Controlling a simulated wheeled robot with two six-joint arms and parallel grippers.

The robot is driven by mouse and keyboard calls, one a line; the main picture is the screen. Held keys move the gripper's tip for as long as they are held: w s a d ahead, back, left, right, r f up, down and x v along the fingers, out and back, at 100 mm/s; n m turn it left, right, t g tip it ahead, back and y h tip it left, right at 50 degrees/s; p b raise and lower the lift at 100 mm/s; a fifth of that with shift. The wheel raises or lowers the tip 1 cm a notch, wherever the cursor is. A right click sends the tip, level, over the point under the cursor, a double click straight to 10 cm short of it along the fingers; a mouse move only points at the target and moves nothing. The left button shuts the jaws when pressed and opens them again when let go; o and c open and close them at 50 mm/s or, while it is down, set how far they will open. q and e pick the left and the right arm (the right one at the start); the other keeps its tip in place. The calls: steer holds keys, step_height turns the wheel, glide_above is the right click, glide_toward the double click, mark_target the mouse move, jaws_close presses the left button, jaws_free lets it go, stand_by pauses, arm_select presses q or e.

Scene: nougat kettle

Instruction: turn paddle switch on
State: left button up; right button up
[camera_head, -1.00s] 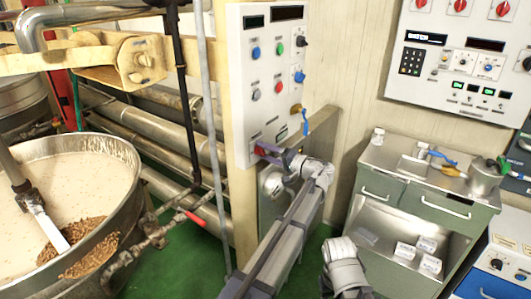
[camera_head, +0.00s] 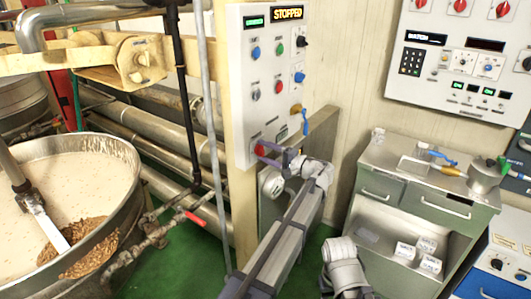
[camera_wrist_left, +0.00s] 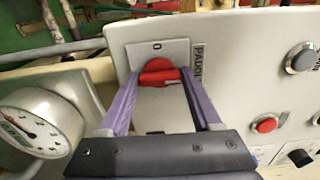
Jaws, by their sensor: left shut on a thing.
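The paddle switch (camera_head: 261,149) is a red rotary handle low on the white control panel. In the left wrist view the switch (camera_wrist_left: 160,73) sits on a grey plate with a "0" above it and a partly hidden label beside it. My left gripper (camera_head: 270,151) is at the switch. In the left wrist view its two purple fingers (camera_wrist_left: 158,80) stand on either side of the red handle, and it is shut on it. My right gripper is not in view.
A round gauge (camera_wrist_left: 40,123) is beside the panel. The kettle (camera_head: 128,184) stands left, with pipes between. A green cabinet (camera_head: 424,204) stands right.

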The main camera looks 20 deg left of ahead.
arm_select(q)
steer(key=o, duration=1.4)
steer(key=shift+v, duration=3.9)
